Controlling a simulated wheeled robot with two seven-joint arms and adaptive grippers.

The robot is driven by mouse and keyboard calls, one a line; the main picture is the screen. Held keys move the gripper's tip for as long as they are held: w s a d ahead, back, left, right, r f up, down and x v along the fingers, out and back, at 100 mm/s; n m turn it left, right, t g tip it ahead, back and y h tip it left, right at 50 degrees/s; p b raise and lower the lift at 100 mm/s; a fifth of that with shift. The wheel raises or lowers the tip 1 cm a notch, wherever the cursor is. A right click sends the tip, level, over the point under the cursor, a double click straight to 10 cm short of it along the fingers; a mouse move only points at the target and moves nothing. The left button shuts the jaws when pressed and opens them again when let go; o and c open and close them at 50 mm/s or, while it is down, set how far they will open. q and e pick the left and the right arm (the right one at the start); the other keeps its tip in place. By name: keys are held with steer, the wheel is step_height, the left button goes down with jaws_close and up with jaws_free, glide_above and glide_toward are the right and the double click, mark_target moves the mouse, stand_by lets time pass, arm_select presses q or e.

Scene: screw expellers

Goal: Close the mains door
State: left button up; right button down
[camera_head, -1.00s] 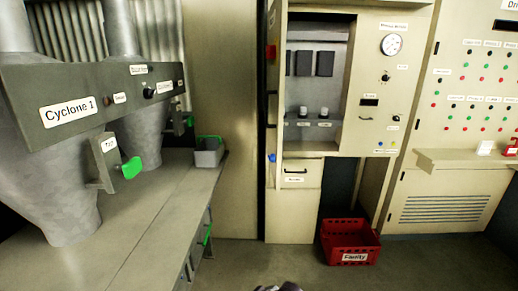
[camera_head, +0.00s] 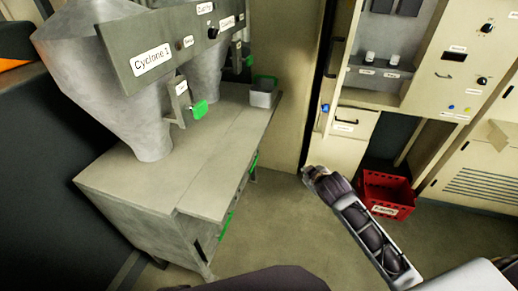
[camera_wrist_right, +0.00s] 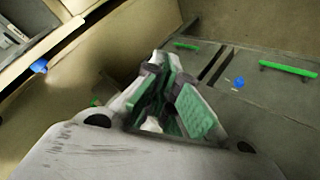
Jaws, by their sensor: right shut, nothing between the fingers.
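The tall beige cabinet (camera_head: 375,25) stands at the right of the head view with its upper compartment exposed. A narrow door panel (camera_head: 331,60), seen nearly edge-on at the cabinet's left side, appears to be the mains door standing open; its label is not readable. A blue knob (camera_head: 325,107) is low on that panel. My right gripper (camera_head: 307,172) is shut and empty, below the knob and apart from it in the head view. In the right wrist view the gripper (camera_wrist_right: 172,105) shows green pads, and a blue knob (camera_wrist_right: 39,66) is at upper left. My left gripper is out of view.
A red crate (camera_head: 386,193) stands on the floor right of my right forearm. A grey bench (camera_head: 185,180) with green handles and the Cyclone 1 unit (camera_head: 152,62) is at left. The floor between bench and cabinet is clear.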

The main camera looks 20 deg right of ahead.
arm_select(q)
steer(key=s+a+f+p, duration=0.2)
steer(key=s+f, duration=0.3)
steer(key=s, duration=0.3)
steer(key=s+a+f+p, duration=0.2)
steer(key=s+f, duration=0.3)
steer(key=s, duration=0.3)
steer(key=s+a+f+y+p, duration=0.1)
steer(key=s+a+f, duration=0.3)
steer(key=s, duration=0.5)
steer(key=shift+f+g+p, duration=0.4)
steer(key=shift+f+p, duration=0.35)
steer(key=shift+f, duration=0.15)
arm_select(e)
steer(key=w+d+r+n+t, duration=0.2)
steer(key=w+d+r+n, duration=0.1)
steer(key=r, duration=0.4)
steer(key=w+d+r+n+t, duration=0.3)
steer(key=w+r+n, duration=0.1)
steer(key=r, duration=0.3)
steer(key=w+d+r+n+t, duration=0.2)
steer(key=w+d+r+n, duration=0.1)
steer(key=r, duration=0.5)
steer(key=shift+w+n+t, duration=0.25)
steer(key=shift+n+t, duration=0.05)
steer(key=shift+n, duration=0.3)
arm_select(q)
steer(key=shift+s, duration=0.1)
arm_select(e)
steer(key=shift+w+r, duration=0.1)
